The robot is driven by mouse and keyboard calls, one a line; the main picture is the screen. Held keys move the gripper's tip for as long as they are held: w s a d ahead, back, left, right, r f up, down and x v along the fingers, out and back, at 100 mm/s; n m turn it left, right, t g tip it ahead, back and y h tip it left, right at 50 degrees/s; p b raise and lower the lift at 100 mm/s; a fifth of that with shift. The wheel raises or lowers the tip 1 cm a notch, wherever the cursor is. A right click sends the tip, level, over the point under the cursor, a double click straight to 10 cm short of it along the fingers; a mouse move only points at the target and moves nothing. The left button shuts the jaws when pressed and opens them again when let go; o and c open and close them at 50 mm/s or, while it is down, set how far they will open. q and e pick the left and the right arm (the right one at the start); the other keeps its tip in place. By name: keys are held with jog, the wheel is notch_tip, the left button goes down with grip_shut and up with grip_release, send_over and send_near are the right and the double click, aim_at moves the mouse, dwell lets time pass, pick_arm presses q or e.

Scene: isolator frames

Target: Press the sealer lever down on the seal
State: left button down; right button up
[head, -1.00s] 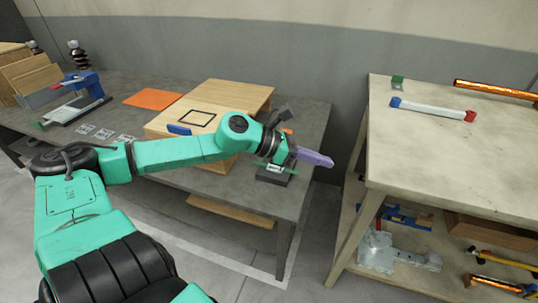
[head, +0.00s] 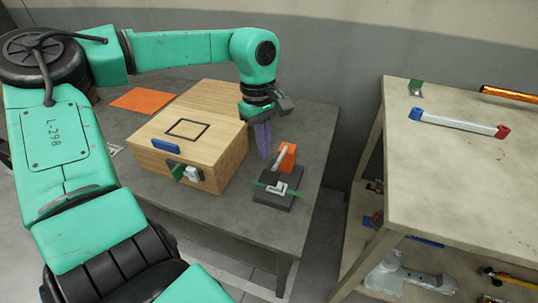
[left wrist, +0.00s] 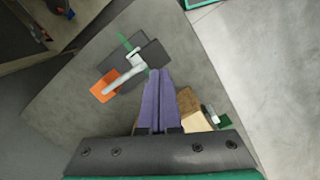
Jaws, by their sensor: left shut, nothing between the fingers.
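The sealer (head: 285,198) is a dark block on the grey table, right of the wooden box. A small white seal piece (head: 277,188) with a green strip lies across the base. My left gripper (head: 265,157) has purple fingers pointing down, shut and empty, just left of and behind the sealer, apart from the lever. In the left wrist view the lever (left wrist: 122,80) lies left of the fingertips (left wrist: 160,72). My right gripper is not in view.
A wooden box (head: 205,125) with a black square outline and a blue handle stands left of the sealer. An orange sheet (head: 143,101) lies farther left. A second bench (head: 450,160) on the right carries a white bar with blue and red ends.

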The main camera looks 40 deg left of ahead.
aim_at(267, 177)
pick_arm(q)
jog(key=shift+w+f+b, duration=0.15)
jog(key=shift+f+b, duration=0.15)
jog(key=shift+f, duration=0.25)
jog(key=f+b, duration=0.4)
jog(key=f, duration=0.1)
jog(key=shift+d+f, duration=0.2)
jog(key=shift+f, duration=0.15)
jog(key=shift+f+b, duration=0.35)
jog(key=shift+b, duration=0.15)
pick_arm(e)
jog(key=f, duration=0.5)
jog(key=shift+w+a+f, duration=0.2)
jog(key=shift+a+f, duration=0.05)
pick_arm(q)
jog(key=shift+r, duration=0.1)
